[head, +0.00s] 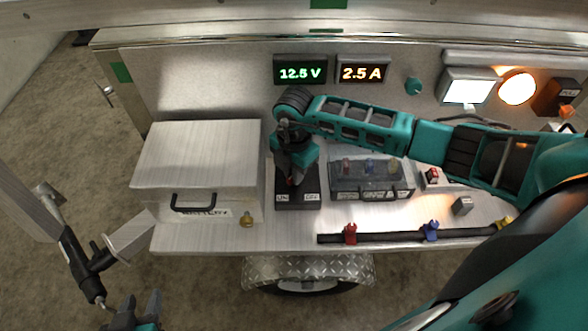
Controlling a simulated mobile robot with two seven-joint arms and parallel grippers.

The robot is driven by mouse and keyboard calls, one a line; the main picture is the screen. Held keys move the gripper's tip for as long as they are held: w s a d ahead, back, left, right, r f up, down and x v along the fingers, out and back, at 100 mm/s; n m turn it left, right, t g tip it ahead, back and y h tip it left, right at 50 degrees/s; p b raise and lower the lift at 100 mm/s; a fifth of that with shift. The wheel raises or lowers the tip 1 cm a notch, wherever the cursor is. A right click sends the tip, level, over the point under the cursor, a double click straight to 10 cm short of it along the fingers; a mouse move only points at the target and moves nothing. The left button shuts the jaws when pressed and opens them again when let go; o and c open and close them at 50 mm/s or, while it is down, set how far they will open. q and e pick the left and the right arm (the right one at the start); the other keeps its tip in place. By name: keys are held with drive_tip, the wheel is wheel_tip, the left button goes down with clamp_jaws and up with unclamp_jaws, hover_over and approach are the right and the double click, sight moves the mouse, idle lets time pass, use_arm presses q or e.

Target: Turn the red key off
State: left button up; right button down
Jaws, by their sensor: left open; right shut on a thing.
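A dark switch base (284,203) with two small white labels sits on the bench, right of the metal box. My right gripper (293,178) reaches down over this base and is shut on the red key. Only a small bit of red (291,181) shows between the fingers, so most of the key and its angle are hidden. The left label looks like ON and the right one like OFF, but they are small. My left gripper (138,306) is open and empty at the bottom left, in front of the bench and away from the key.
A metal box (197,155) with a black handle stands left of the switch base. A grey block with red, blue and yellow parts (372,182) stands right of it. A black rail (390,237) with coloured clamps lies along the front edge. Displays (300,70) read 12.5 V and 2.5 A (362,72).

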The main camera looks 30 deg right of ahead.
drive_tip(key=n, duration=0.5)
drive_tip(key=shift+s+d, duration=0.15)
drive_tip(key=shift+d, duration=0.05)
drive_tip(key=n+b, duration=0.1)
drive_tip(key=n, duration=0.4)
drive_tip(key=shift+d, duration=0.15)
drive_tip(key=n+b, duration=0.2)
drive_tip(key=n, duration=0.2)
drive_tip(key=shift+s+d, duration=0.1)
drive_tip(key=shift+d, duration=0.05)
drive_tip(key=shift+d+n+b, duration=0.1)
drive_tip(key=shift+n+b, duration=0.45)
drive_tip(key=shift+n, duration=1.15)
drive_tip(key=c, duration=1.1)
unclamp_jaws()
